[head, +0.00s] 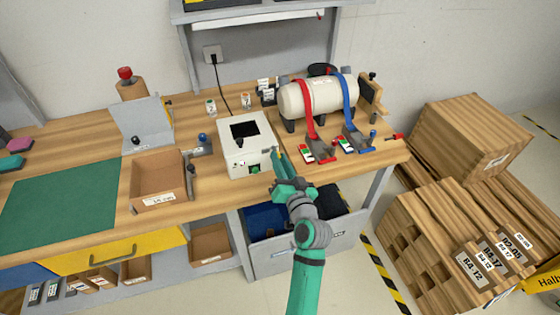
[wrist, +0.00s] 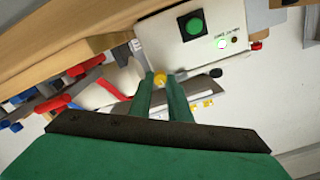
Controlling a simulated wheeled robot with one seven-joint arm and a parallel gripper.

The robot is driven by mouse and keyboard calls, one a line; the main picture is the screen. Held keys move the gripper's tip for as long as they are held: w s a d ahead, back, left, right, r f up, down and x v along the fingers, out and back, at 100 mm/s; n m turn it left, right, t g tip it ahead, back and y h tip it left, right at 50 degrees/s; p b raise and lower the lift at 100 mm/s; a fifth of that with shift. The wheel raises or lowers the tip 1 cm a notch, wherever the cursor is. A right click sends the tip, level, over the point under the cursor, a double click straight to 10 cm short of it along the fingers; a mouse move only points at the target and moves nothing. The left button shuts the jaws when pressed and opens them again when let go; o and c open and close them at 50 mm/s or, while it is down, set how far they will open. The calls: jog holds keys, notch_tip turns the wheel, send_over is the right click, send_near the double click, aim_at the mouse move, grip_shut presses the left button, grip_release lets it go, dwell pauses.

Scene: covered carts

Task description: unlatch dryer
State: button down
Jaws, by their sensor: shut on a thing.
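The dryer (head: 261,160) is a white box with a dark square window (head: 244,129) in its top, standing on the bench. My gripper (head: 279,158) is at the dryer's front right corner. In the wrist view its green fingers (wrist: 164,86) are shut on a small yellow knob (wrist: 160,79), apparently the latch knob. The fingers hide part of it, and I cannot tell the latch's position.
A white tank (head: 318,97) with red and blue straps stands right of the dryer, with red (head: 320,152) and blue (head: 358,140) clamps in front. An open cardboard box (head: 159,181) is to the left. Wooden crates (head: 466,140) stand on the floor at right.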

jog(key=shift+f+m, duration=0.1)
jog(key=shift+m, duration=0.8)
jog(key=c, duration=1.7)
grip_release()
jog(key=shift+d, duration=0.1)
jog(key=shift+o, duration=0.2)
jog(key=shift+s, duration=0.5)
jog(key=v, duration=1)
jog(key=shift+w+d, duration=0.1)
